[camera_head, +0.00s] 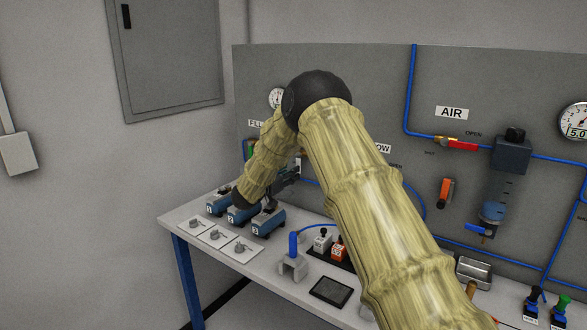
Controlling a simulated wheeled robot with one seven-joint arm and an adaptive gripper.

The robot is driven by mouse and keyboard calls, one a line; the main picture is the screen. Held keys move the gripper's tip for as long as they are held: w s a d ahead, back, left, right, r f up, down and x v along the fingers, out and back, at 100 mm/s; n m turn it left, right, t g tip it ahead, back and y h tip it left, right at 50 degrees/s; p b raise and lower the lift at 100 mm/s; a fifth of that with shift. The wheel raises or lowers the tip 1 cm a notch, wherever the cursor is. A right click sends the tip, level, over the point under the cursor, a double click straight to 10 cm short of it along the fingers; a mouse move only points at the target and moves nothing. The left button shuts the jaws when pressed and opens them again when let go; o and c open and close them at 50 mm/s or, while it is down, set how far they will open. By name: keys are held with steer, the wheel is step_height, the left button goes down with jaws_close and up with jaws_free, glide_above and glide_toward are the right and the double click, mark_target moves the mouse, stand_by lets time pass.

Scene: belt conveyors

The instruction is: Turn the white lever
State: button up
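My gripper (289,178) is a small dark shape close to the grey back panel, left of the middle of the view. My arm crosses in front of it, and the fingers are too small to tell open from shut. I cannot clearly make out the white lever. A small pale piece (298,164) shows right beside my gripper against the panel, but I cannot tell whether it is the lever or whether my gripper touches it. My arm hides much of the panel there.
The grey panel (365,75) carries a red-handled valve (460,144), an orange lever (445,192) and blue pipes. On the table (190,217), blue numbered blocks (242,213) sit below my gripper. A black pad (331,291) and a metal tray (474,272) lie further right.

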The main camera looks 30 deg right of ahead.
mark_target(298, 163)
steer(key=x, duration=0.3)
steer(key=shift+d+r+p, duration=0.25)
steer(key=shift+d+p, duration=0.1)
steer(key=shift+d, duration=0.1)
